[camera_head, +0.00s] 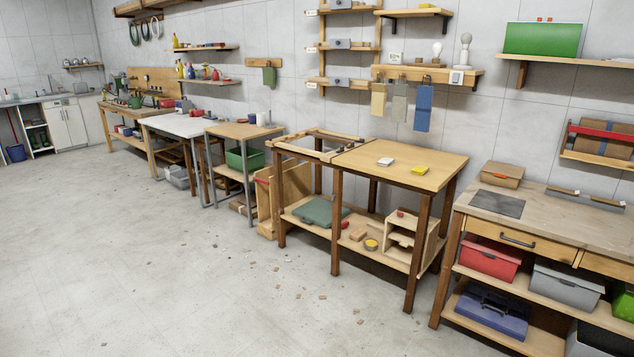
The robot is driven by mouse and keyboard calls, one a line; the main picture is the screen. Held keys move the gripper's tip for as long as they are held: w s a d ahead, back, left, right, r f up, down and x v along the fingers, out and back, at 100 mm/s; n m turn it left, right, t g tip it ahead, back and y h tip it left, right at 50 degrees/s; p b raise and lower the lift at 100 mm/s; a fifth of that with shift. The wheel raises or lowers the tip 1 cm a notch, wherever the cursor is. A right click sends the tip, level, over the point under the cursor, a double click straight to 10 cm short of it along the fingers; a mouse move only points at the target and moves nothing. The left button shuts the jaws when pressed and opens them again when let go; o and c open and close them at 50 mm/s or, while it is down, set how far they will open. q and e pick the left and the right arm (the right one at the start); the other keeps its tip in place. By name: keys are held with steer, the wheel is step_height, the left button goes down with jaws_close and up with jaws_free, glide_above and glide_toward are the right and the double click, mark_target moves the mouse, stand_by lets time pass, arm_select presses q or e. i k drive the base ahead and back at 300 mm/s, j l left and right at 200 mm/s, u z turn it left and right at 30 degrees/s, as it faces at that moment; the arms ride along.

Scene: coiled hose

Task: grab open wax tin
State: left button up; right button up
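A small round tin (371,244) with a yellow top face and a darker rim sits on the lower shelf of the wooden workbench in the middle right. It looks like the open wax tin, but it is too small to be sure. A tan block (358,236) lies just left of it, and an open wooden box (405,222) stands to its right. Neither of my grippers is in view.
The workbench top (430,160) holds a white item (386,162) and a yellow item (419,170). The workbench legs and top frame the shelf. A green flat case (313,212) lies on the shelf's left. The concrete floor (190,260) in front is open, with scattered small chips.

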mark_target(370, 244)
steer(key=i, duration=3.1)
